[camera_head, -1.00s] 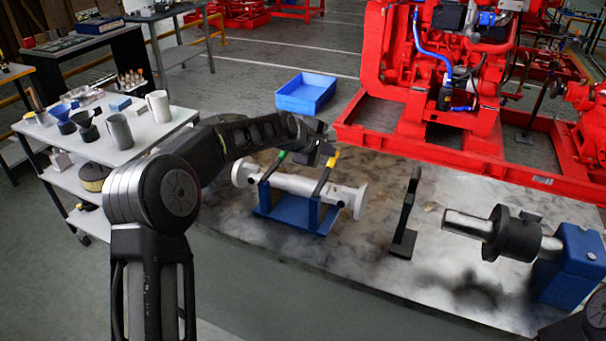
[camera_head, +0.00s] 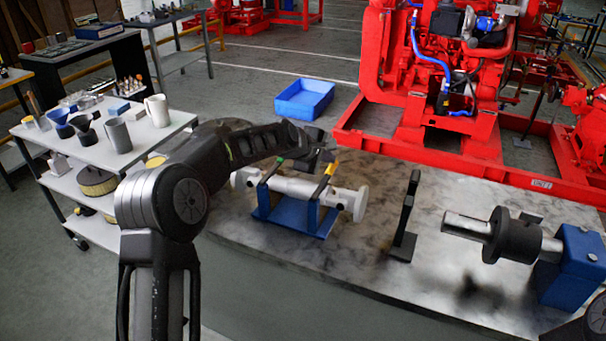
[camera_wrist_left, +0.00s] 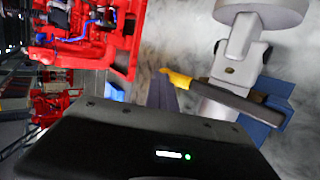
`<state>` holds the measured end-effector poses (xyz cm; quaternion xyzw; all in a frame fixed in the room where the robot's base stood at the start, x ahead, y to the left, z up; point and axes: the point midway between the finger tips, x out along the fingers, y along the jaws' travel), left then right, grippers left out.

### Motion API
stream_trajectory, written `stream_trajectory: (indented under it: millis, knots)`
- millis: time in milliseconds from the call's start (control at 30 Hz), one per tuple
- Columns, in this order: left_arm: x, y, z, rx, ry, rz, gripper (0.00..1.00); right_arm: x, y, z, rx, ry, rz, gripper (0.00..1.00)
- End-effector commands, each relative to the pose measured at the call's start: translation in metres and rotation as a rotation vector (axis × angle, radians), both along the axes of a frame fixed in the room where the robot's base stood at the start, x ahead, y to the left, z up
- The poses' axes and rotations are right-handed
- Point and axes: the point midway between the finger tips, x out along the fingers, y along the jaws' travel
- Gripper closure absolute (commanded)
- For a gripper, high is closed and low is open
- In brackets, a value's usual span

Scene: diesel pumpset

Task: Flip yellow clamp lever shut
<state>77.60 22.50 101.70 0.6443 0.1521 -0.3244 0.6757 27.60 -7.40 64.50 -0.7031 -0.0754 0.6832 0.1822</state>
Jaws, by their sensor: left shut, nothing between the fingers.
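The yellow clamp lever (camera_head: 331,168) sits at the right end of the blue fixture (camera_head: 291,216), which holds a grey flanged pipe (camera_head: 297,188) on the bench. The lever's dark arm lies across the pipe. In the left wrist view, the yellow tip (camera_wrist_left: 178,79) sticks out past the pipe, and the dark arm (camera_wrist_left: 240,102) crosses it beside the flange. A green-tipped lever (camera_head: 279,160) is at the fixture's left end. My left gripper (camera_head: 322,150) is shut and empty, just above and behind the yellow tip. I cannot tell whether they touch. The right gripper is out of view.
A black upright bracket (camera_head: 405,218) and a shaft with a black collar in a blue block (camera_head: 568,264) stand to the right on the bench. A blue bin (camera_head: 305,96) and a red pumpset (camera_head: 440,100) are behind. A cart (camera_head: 150,135) is left.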

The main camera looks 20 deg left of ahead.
Motion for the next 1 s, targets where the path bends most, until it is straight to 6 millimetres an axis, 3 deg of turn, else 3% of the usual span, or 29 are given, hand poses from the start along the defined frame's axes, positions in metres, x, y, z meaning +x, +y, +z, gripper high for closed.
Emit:
stream_trajectory:
  millis: [167, 367, 800, 1000]
  knots:
    - [-0.003, 0.003, 0.007, 0.001, 0.007, -0.002, 1.00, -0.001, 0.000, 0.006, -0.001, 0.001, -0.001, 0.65]
    - [-0.008, 0.012, 0.042, 0.001, -0.001, -0.002, 1.00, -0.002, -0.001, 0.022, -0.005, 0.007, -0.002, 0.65]
    - [-0.026, 0.030, 0.121, 0.001, -0.006, -0.002, 1.00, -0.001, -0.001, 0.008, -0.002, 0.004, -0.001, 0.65]
    - [-0.029, 0.033, 0.135, 0.001, -0.003, -0.002, 1.00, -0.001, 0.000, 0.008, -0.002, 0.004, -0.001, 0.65]
